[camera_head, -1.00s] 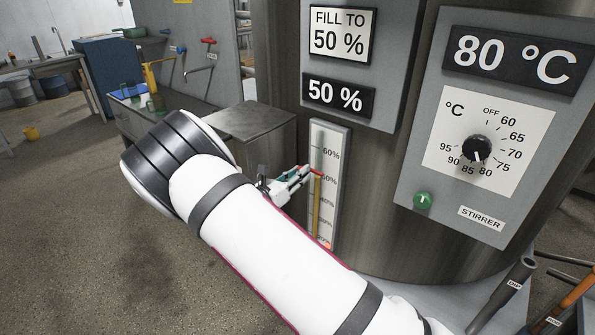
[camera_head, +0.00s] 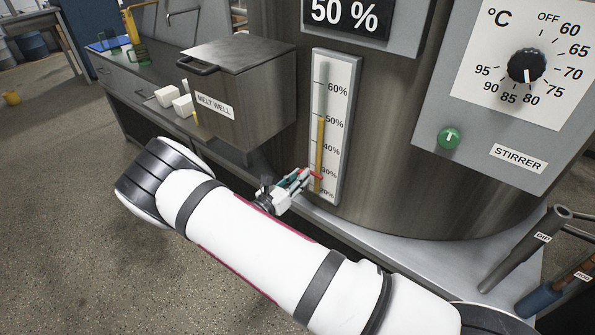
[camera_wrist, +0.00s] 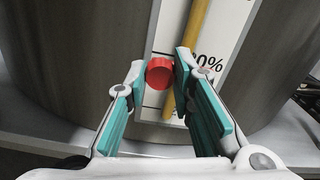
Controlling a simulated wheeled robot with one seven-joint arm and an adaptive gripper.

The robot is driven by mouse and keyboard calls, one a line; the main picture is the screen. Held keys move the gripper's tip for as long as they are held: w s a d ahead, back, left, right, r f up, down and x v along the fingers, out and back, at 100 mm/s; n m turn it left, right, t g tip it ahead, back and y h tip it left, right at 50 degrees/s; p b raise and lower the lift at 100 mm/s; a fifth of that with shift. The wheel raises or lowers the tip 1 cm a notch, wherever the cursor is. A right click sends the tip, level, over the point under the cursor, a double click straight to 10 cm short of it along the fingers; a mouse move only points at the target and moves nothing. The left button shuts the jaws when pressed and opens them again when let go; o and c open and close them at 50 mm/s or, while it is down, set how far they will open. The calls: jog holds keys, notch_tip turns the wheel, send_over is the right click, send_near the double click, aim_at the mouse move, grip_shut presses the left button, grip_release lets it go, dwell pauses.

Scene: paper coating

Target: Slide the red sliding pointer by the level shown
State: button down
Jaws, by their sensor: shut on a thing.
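The level gauge (camera_head: 343,128) is a tall white percent scale on the metal tank, with a yellow column (camera_head: 320,145) reaching about the 50% mark. The red pointer (camera_head: 318,175) shows low on the scale, near the 30% label. In the wrist view it is a red round knob (camera_wrist: 159,73) between my fingertips, just left of the yellow column. My gripper (camera_head: 308,176) is shut on the pointer, from the left side in the head view; it also shows in the wrist view (camera_wrist: 162,66). My fingers hide part of the lower scale.
A black display (camera_head: 345,12) above the gauge reads 50 %. A control panel with a black dial (camera_head: 526,66) and a green knob (camera_head: 448,138) is at right. The melt well (camera_head: 238,85) stands left of the gauge. A metal ledge (camera_head: 430,240) runs below the tank.

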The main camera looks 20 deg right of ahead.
jog(key=shift+f, duration=0.1)
jog(key=c, duration=1.4)
grip_release()
jog(key=shift+o, duration=0.2)
jog(key=v, duration=1.2)
